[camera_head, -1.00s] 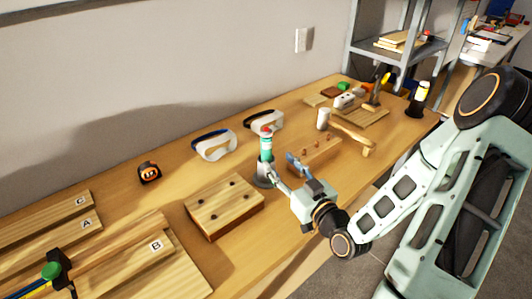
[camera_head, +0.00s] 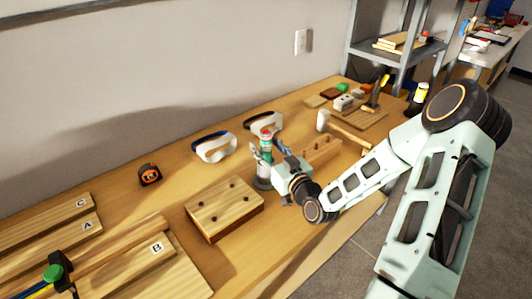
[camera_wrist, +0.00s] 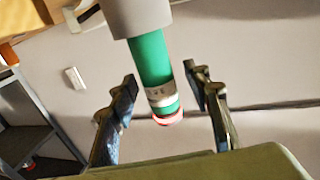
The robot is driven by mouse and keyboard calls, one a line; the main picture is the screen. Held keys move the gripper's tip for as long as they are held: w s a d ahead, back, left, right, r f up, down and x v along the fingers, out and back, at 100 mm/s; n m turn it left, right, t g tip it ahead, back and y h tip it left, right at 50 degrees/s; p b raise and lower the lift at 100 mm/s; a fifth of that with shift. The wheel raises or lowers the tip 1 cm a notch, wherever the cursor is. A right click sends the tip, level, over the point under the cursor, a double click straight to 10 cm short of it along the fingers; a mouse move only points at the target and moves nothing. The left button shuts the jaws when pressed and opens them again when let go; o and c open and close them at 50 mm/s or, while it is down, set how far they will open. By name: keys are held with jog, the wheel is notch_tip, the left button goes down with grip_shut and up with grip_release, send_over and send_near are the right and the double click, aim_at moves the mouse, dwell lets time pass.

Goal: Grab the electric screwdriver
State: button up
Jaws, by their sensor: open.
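The electric screwdriver (camera_head: 266,142) is green with a white band and a red end. It stands upright in a grey holder (camera_head: 262,182) on the wooden bench. My gripper (camera_head: 264,152) is at its upper part, with one finger on each side. In the wrist view the green body of the screwdriver (camera_wrist: 150,60) shows between the two fingers of my gripper (camera_wrist: 160,76), with a gap on both sides. The gripper is open and holds nothing. The wrist view appears upside down, with the grey holder at its top.
A wooden block with holes (camera_head: 224,205) lies left of the holder. Safety goggles (camera_head: 214,148) and a second pair (camera_head: 265,122) lie behind. A wooden rack (camera_head: 322,150) and a mallet (camera_head: 342,131) are to the right. A tape measure (camera_head: 150,175) lies farther left.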

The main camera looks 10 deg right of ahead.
grip_shut()
dwell(0.3)
jog(key=shift+r, duration=0.15)
